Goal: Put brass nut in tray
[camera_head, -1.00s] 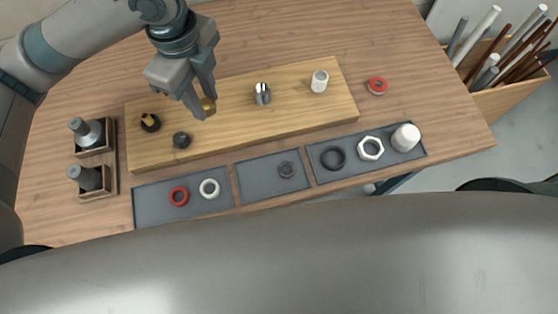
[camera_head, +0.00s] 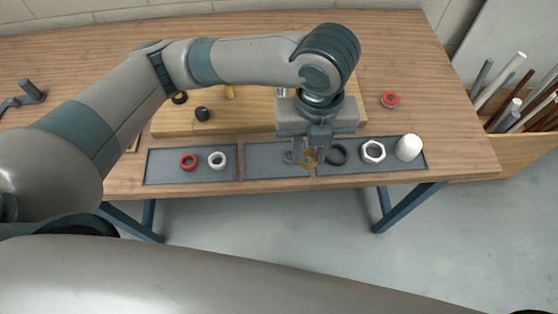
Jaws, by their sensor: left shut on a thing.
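The brass nut (camera_head: 309,159) is a gold-coloured ring between the fingertips of my left gripper (camera_head: 313,152), which points down and is shut on it. The nut is over the right part of the middle grey tray (camera_head: 262,161), near the edge it shares with the right grey tray (camera_head: 388,165). Whether the nut touches the tray I cannot tell. A dark nut (camera_head: 289,157) in the middle tray shows just left of the brass nut, partly hidden by the gripper. My right gripper is not in view.
A black ring (camera_head: 337,155), a white hex nut (camera_head: 373,151) and a white cap (camera_head: 408,148) are in the right tray. A wooden board (camera_head: 240,118) lies behind, partly hidden by my arm.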

